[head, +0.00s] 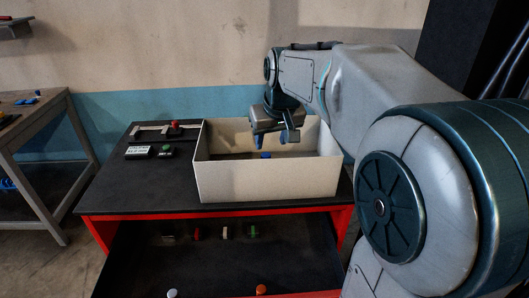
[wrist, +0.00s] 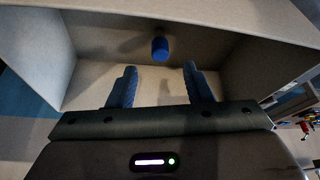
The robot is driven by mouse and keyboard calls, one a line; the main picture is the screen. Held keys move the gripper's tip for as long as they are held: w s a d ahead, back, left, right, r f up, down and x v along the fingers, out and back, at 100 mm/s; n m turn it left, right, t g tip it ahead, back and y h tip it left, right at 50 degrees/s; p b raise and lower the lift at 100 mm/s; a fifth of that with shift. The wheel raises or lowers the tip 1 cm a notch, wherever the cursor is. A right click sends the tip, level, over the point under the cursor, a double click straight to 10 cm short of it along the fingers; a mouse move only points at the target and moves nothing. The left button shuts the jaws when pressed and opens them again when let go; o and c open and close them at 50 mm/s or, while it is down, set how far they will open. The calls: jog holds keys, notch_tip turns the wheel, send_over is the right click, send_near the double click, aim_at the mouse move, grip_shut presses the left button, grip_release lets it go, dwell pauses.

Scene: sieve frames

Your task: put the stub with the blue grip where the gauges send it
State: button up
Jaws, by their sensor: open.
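A blue grip of a stub (head: 265,155) shows inside the pale open-topped box (head: 268,184) on the black table top. In the wrist view it is a blue cylinder (wrist: 160,49) standing out from the box, ahead of the gap between my fingers and apart from them. The rest of the stub is not clear. My gripper (head: 272,140) points down into the box, open and empty; its blue fingers also show in the wrist view (wrist: 160,78). Left of the box are a pale slide-like gauge with a red knob (head: 174,126), a small pale display (head: 138,152) and a dark block with a green top (head: 167,150).
The box walls stand close around my gripper. A dark lower tray (head: 200,265) holds several small pieces, including a red one (head: 197,233) and a green one (head: 252,231). A workbench (head: 45,107) stands at left. The table's front left (head: 135,190) is clear.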

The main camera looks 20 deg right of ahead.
jog(key=shift+v, duration=1.75)
jog(key=shift+s, duration=0.1)
jog(key=shift+c, duration=0.4)
